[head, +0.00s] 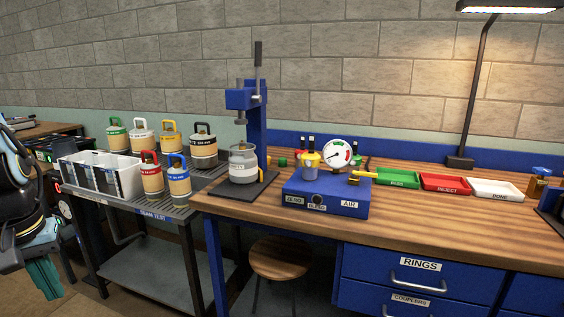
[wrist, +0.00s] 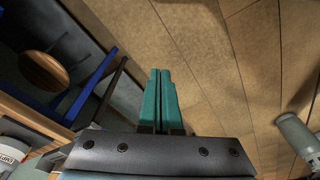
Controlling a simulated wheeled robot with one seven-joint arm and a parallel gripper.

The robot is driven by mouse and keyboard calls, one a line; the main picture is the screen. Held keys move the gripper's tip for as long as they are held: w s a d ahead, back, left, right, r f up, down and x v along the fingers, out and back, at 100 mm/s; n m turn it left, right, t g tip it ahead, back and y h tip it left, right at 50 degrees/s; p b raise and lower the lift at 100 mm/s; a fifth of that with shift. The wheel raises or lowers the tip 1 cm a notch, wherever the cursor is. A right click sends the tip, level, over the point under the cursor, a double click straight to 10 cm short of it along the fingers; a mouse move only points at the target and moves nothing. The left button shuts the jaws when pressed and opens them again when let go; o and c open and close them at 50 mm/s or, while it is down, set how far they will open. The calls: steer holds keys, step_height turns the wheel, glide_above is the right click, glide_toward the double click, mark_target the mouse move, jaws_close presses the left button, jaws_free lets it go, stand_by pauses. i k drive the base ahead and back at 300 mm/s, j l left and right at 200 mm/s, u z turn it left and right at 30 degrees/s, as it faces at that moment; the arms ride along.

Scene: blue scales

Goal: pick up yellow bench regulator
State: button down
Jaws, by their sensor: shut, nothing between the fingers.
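My gripper (head: 45,278) hangs at the far left, pointing down, well away from the bench top. In the wrist view its teal fingers (wrist: 160,98) are together and empty above the floor. The regulator is not seen there.
Gas canisters with coloured handles and a white divided bin (head: 88,178) fill the dark rack at left. A blue press (head: 250,110) holds a grey canister. Green, red (head: 445,183) and white trays lie right of the box. A stool (head: 281,258) stands under the bench.

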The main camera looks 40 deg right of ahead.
mark_target(311, 161)
steer(key=i+l+z, duration=0.35)
steer(key=l+z, duration=0.15)
steer(key=i+l+z, duration=0.45)
steer(key=j, duration=0.1)
